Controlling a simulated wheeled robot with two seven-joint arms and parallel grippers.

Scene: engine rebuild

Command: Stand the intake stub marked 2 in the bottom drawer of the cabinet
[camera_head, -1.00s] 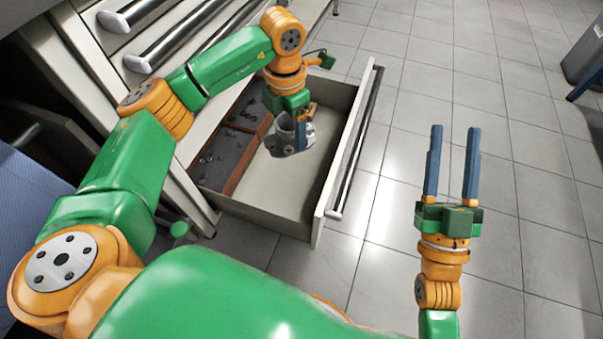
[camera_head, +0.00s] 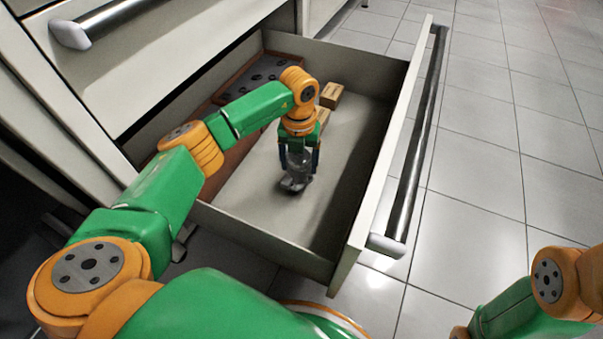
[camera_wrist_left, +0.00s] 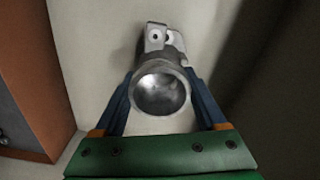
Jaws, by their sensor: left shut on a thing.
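The intake stub (camera_head: 296,170) is a grey metal tube with a flanged foot. My left gripper (camera_head: 299,158) is shut on it, pointing down inside the open bottom drawer (camera_head: 249,192). In the left wrist view the stub (camera_wrist_left: 160,90) shows its round open mouth between the two blue fingers of the gripper (camera_wrist_left: 161,92), with its lugged flange beyond. The stub looks roughly upright at or just above the drawer floor; I cannot tell whether it touches. No mark 2 is readable. My right gripper is outside the head view; only part of that arm shows at the lower right.
A brown-edged tray (camera_head: 262,77) with dark holed inserts lies along the drawer's cabinet side. Small cardboard boxes (camera_head: 331,95) stand at the far end. The drawer front with its long handle (camera_head: 415,150) bounds the right side. The near drawer floor is clear.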

